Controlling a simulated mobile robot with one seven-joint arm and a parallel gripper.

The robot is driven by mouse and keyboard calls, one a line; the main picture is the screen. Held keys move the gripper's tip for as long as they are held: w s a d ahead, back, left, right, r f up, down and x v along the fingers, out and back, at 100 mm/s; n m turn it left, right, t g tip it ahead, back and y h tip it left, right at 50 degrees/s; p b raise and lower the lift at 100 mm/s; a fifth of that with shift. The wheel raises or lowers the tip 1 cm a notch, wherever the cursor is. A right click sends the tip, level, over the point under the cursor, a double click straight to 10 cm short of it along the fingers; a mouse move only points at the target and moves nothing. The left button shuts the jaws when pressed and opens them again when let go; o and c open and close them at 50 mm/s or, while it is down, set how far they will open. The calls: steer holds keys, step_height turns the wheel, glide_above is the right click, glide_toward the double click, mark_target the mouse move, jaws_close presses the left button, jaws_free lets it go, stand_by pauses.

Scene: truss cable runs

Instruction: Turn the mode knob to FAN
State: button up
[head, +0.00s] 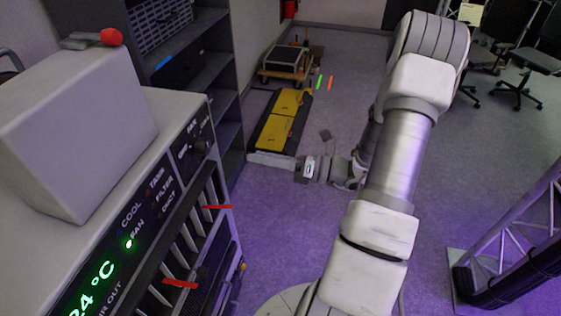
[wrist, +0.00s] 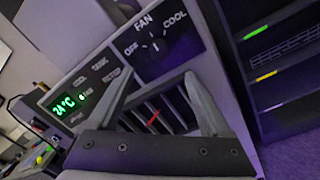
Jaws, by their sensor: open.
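The mode knob (wrist: 154,45) is a dark round knob on the dark upper panel of the grey unit (wrist: 228,95). OFF is printed at its left, FAN above it and COOL at its upper right. I cannot tell clearly where its pointer stands. In the head view the knob (head: 199,147) is small, at the panel's far end. A green lamp glows beside FAN on the 24 °C display (head: 98,280). My gripper (wrist: 160,74) is open and empty, its fingers apart below the knob in the wrist view. The head view shows my gripper (head: 252,160) right of the panel.
Red ribbons (head: 217,207) hang at the vent slats below the panel. A grey box (head: 85,130) sits on the unit, with a red-ended handle (head: 110,38) behind it. Dark shelving (head: 228,125) stands close beyond the unit. A yellow-black case (head: 283,120) lies on the floor.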

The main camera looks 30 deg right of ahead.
steer(key=shift+v, duration=2.2)
steer(key=shift+a, duration=0.1)
